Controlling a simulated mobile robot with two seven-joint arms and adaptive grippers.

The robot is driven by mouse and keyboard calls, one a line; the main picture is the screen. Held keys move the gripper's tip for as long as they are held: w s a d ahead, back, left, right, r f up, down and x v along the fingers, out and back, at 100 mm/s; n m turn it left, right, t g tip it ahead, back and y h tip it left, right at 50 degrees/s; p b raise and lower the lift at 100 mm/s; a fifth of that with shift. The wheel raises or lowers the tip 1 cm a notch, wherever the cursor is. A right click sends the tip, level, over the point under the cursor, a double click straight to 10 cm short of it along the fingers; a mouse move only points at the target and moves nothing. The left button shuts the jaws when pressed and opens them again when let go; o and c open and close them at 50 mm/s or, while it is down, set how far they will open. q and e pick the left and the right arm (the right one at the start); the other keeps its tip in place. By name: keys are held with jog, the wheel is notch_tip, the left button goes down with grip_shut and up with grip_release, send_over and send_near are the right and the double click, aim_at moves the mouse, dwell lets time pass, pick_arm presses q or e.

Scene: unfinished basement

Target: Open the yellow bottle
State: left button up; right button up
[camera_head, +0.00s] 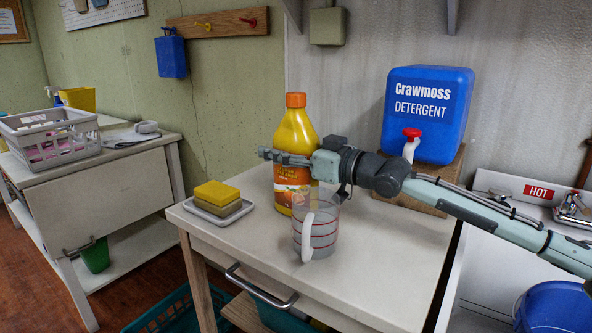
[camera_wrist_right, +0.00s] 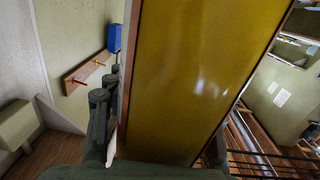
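The yellow bottle (camera_head: 296,133) stands upright on the white table, its orange cap (camera_head: 295,100) on top. My right gripper (camera_head: 285,157) reaches in from the right at the height of the bottle's upper body, one finger passing in front of it. In the right wrist view the yellow bottle (camera_wrist_right: 205,75) fills the middle, with a finger of my right gripper (camera_wrist_right: 160,150) at either side. A narrow gap shows between the left-hand finger and the bottle, so the gripper looks open around it. The far finger is hidden in the head view. My left gripper is not in view.
A clear measuring cup (camera_head: 318,232) with a white handle stands close in front of the bottle. A sponge dish (camera_head: 218,210) lies to the left. A blue detergent container (camera_head: 426,112) stands on a wooden block (camera_head: 420,192) behind my right arm. The table's front right is clear.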

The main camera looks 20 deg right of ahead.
grip_shut()
dwell(0.3)
jog(key=shift+r, duration=0.2)
